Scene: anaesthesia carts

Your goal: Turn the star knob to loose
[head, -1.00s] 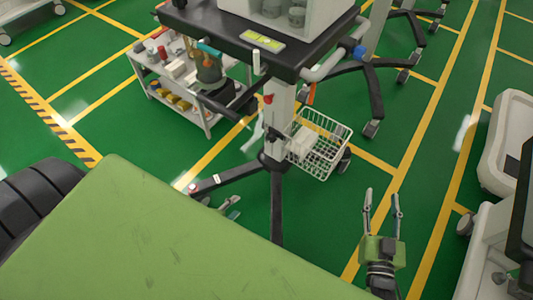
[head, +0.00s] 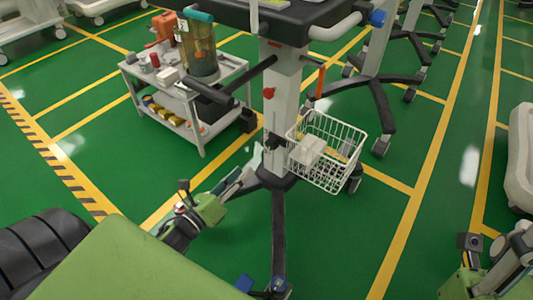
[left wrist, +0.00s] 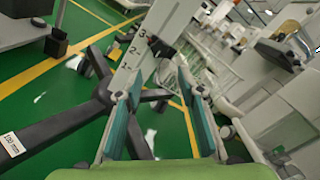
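A dark knob-like part (head: 273,141) sits low on the pale column (head: 281,90) of the cart, and a red knob (head: 268,94) sits higher up. I cannot make out a star shape on either. In the left wrist view the column (left wrist: 150,45) carries the numbers 1 to 3, with a dark part (left wrist: 163,48) at its side. My left gripper (head: 250,168) is just left of the lower column. In the left wrist view its fingers (left wrist: 160,75) are apart with nothing between them. My right gripper (head: 462,282) is at the bottom right, its fingers not discernible.
A white wire basket (head: 327,150) with a box hangs right of the column. Dark cart legs (head: 278,235) spread over the floor. A grey trolley (head: 190,105) with bottles stands behind left. A green surface (head: 130,265) fills the lower left. Floor between basket and right arm is clear.

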